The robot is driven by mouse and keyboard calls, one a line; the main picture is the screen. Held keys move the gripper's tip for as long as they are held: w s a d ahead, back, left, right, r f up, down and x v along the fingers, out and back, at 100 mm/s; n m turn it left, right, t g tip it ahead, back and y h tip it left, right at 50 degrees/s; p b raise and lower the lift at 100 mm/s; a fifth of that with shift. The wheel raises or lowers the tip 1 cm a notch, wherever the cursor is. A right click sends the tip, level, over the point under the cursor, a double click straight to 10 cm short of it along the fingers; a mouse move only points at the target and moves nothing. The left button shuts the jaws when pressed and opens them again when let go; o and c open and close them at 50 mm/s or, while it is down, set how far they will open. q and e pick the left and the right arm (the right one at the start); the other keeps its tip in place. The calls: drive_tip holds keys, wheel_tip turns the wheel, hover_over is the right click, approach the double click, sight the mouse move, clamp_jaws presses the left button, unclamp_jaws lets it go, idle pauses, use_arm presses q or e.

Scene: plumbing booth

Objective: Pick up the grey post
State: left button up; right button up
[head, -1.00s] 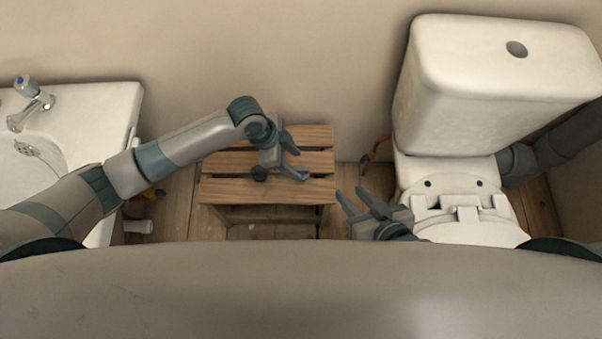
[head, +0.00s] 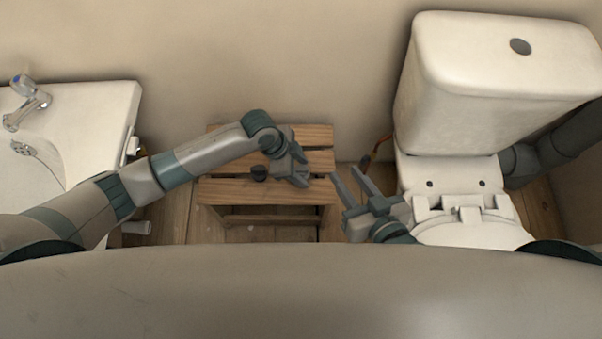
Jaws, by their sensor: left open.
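A white sink (head: 95,110) with a tap (head: 28,100) is at the left. A white toilet with a large cistern (head: 480,95) fills the right. The wall is close behind the stool.

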use_arm(q)
drive_tip(key=c, duration=0.8)
drive_tip(key=shift+c, duration=0.2)
drive_tip(key=shift+r, duration=0.1)
